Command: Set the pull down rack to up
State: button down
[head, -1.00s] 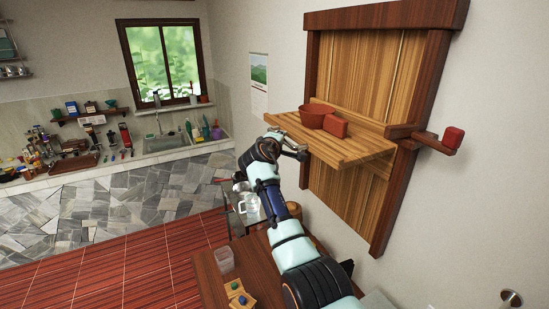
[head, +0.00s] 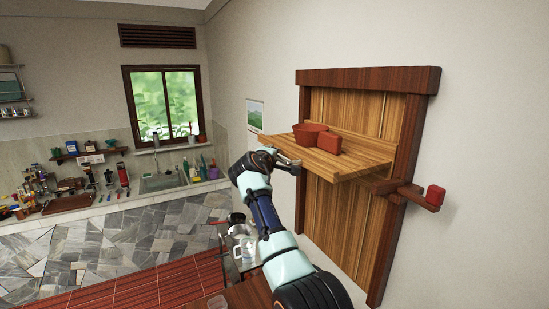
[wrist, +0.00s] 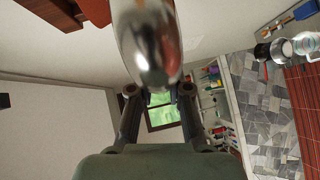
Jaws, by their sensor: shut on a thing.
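The pull-down rack is a wooden shelf (head: 345,163) on a dark-framed wooden wall panel (head: 365,215). It sticks out roughly level, in the upper half of the panel. A reddish-brown bowl (head: 309,134) and a reddish-brown block (head: 329,142) rest on it. My gripper (head: 291,164) is at the shelf's front left edge, shut on the rack; the exact contact is small and unclear. In the wrist view my gripper's fingers (wrist: 160,98) show below a shiny rounded metal piece (wrist: 147,40), which blocks much of that view.
A bracket with a red block (head: 436,195) juts out at the panel's right side. A cluttered counter with a sink (head: 163,182) lies far left. The air above the shelf is clear.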

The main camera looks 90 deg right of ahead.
jog(key=shift+r, duration=0.45)
jog(key=c, duration=1.1)
grip_release()
jog(key=shift+f, duration=0.1)
jog(key=v, duration=1.2)
jog(key=shift+f, duration=0.15)
jog(key=shift+w, duration=0.1)
